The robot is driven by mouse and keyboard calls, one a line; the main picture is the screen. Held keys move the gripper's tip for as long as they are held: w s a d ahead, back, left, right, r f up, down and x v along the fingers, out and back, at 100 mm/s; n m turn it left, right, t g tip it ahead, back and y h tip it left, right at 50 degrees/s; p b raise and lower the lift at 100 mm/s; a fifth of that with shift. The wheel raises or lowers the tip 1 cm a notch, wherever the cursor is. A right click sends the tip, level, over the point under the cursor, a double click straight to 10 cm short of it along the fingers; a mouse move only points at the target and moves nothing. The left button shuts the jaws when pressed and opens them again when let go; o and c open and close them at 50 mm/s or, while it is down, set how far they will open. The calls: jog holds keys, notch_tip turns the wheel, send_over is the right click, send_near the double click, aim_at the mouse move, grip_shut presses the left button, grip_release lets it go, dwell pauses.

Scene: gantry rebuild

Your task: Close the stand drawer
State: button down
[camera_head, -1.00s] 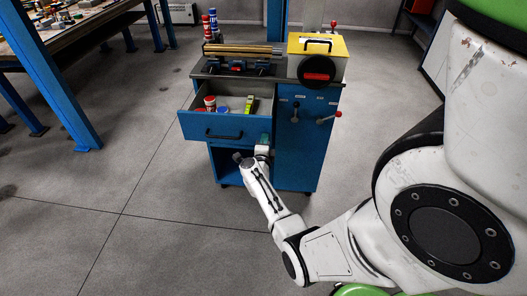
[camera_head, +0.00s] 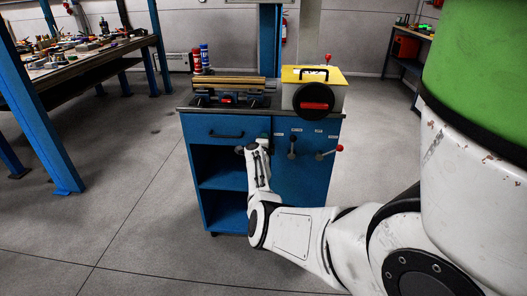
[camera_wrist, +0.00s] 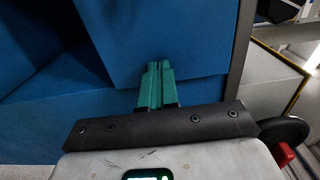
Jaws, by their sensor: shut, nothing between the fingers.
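The blue stand (camera_head: 305,178) stands in the middle of the head view. My gripper (camera_head: 264,138) is at the right end of the drawer front. In the wrist view my gripper's green fingers (camera_wrist: 155,82) are together with nothing between them. Their tips are at a blue panel (camera_wrist: 165,35); I cannot tell whether they touch it.
Open shelves (camera_head: 222,170) lie below the drawer. Levers (camera_head: 292,147) stick out of the stand's front on the right. A yellow-topped box (camera_head: 312,90) and a vise-like tool (camera_head: 230,92) are on top. A cluttered workbench (camera_head: 85,62) is at the left. Floor in front is clear.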

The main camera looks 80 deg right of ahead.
jog(key=shift+w+d+r+b, duration=0.2)
jog(key=shift+d+b, duration=0.1)
jog(key=shift+d, duration=0.35)
jog(key=shift+r, duration=0.15)
